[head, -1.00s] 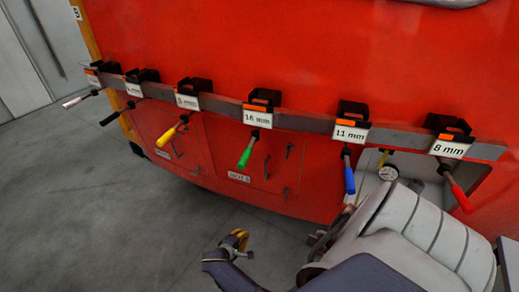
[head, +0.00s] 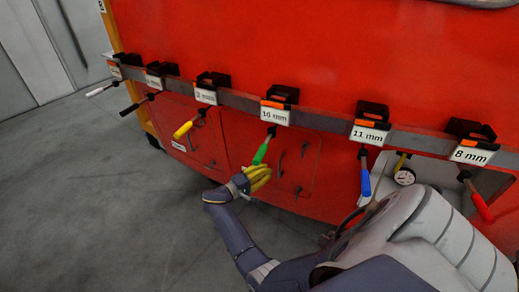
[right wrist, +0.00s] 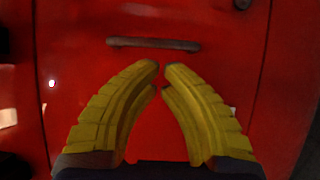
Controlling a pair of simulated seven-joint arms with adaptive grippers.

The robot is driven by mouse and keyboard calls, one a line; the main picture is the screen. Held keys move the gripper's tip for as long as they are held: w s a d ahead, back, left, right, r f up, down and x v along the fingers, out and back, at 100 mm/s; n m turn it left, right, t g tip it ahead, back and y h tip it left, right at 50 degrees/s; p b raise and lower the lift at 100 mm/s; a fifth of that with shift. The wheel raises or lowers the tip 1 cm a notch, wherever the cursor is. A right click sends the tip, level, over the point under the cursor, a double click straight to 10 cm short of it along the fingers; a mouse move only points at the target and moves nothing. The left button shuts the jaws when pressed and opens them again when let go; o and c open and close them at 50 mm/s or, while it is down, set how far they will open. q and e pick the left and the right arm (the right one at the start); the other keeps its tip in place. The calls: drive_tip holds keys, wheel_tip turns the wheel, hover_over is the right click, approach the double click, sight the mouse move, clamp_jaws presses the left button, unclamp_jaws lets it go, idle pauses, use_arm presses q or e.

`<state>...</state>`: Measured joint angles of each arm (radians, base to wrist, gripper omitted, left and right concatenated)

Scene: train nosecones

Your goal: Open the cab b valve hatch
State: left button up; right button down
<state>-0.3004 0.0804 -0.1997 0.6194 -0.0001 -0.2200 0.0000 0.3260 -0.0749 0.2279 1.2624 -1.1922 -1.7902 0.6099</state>
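A red hatch panel (head: 308,172) with a dark bar handle (head: 280,165) is set in the lower red cab wall. My right gripper (head: 262,178) is in front of this panel, just left of the handle in the head view. In the right wrist view its yellow ribbed fingers (right wrist: 161,70) are brought almost together, with a thin gap at the tips and nothing between them. The handle (right wrist: 153,43) lies just beyond the fingertips, apart from them in the picture. Any label on this panel is hidden behind the gripper. My left gripper is not in view.
A grey rail (head: 318,120) crosses the wall above the hatch and holds several labelled tools. The green-handled tool (head: 261,152) hangs just above my right gripper. A blue-handled tool (head: 365,178) and a pressure gauge (head: 404,176) are at the right. The grey floor (head: 110,215) is clear.

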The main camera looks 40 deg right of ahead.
sight(274, 167)
drive_tip(key=shift+s+d, duration=0.15)
drive_tip(key=shift+d, duration=0.95)
drive_tip(key=shift+s+d, duration=0.1)
drive_tip(key=shift+d, duration=0.95)
